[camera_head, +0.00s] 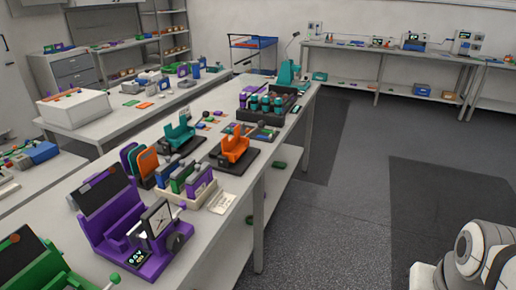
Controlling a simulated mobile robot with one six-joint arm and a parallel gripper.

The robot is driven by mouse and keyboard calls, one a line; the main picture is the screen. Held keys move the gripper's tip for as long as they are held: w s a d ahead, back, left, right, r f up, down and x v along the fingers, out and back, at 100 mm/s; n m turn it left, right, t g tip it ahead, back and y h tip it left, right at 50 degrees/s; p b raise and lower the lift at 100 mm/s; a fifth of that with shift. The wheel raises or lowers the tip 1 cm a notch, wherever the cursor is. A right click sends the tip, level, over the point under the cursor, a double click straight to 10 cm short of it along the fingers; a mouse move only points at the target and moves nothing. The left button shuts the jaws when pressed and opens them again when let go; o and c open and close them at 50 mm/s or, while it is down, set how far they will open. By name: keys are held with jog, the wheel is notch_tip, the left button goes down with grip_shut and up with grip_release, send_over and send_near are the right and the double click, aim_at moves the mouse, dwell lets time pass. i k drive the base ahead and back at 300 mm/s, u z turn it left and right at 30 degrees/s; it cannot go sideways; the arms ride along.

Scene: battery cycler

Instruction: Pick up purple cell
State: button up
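A purple cell (200,181) stands upright in a pale tray (221,202) on the long bench, at the front right end of a row with blue and green cells. Another upright purple slab (127,152) stands in a rack next to green and orange slabs; I cannot tell whether it is also a cell. A large purple cycler (118,218) with a dark panel stands nearer to me on the same bench. My gripper is not in view. Only a white and grey part of my arm shows at the lower right.
An orange holder (234,146) and a teal holder (180,136) stand behind the tray. A dark crate (287,103) with teal-topped items is farther back. A green device (40,262) is at the lower left. The grey floor (330,220) right of the bench is clear.

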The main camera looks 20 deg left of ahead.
aim_at(194, 191)
jog(key=u, duration=0.55)
jog(key=i, duration=1.2)
jog(key=u, duration=1.1)
jog(key=i, duration=0.4)
jog(key=u, duration=0.15)
jog(key=k, duration=0.7)
jog(key=u, duration=0.25)
jog(key=i, duration=0.7)
jog(key=z, duration=0.1)
